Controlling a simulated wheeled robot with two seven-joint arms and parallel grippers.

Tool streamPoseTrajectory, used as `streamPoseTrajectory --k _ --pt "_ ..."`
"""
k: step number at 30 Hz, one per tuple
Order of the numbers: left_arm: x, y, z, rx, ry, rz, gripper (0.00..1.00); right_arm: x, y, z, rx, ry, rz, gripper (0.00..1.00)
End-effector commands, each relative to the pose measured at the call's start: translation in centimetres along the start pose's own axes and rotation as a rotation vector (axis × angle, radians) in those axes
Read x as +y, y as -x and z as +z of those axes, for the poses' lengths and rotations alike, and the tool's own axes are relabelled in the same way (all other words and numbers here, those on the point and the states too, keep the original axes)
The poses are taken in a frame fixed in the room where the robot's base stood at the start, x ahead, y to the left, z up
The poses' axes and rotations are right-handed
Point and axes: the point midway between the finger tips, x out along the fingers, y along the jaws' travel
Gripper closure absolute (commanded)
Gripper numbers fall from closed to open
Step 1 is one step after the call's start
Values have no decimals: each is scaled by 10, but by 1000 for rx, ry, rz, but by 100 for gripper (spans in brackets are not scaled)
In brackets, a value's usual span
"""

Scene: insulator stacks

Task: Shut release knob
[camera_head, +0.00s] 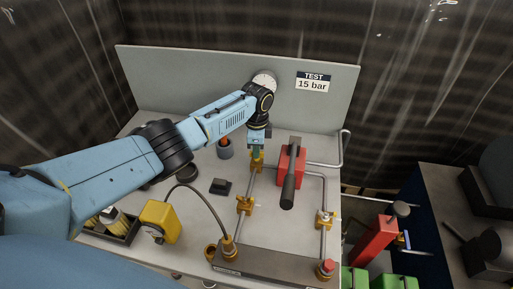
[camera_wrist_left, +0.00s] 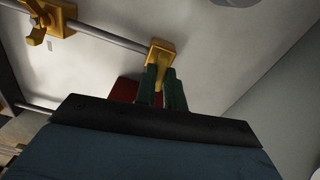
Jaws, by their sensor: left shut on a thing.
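My left gripper (camera_head: 257,150) reaches down at the back of the bench, its green fingers pointing at the pipe. They also show in the wrist view (camera_wrist_left: 161,90), closed on the handle of a yellow valve (camera_head: 257,166), which seems to be the release knob. The valve body (camera_wrist_left: 160,48) sits on a thin grey pipe just beyond the fingertips. The fingers hide most of the handle, so its angle cannot be told. My right gripper is not in view.
A red pump block (camera_head: 290,166) with a dark lever stands close right of the gripper. Other yellow valves (camera_head: 245,205) (camera_head: 325,219) sit on the pipes. A yellow box (camera_head: 160,221) with a black hose stands at the left. A grey panel (camera_head: 190,75) closes the back.

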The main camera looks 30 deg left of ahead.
Motion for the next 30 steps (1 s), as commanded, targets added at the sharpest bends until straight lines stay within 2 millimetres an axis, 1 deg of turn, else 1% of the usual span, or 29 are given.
streamPoseTrajectory --k 4,10,26,27,30 --pt "0 1 -1 4 -78 -1 100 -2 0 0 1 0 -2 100" --pt "0 1 -1 4 -142 -1 100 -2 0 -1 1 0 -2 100" --pt "0 1 -2 4 -169 -2 100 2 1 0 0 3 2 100" --pt "0 1 -2 4 -169 -2 88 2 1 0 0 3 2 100" --pt "0 1 -2 4 -169 -1 75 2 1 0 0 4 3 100"
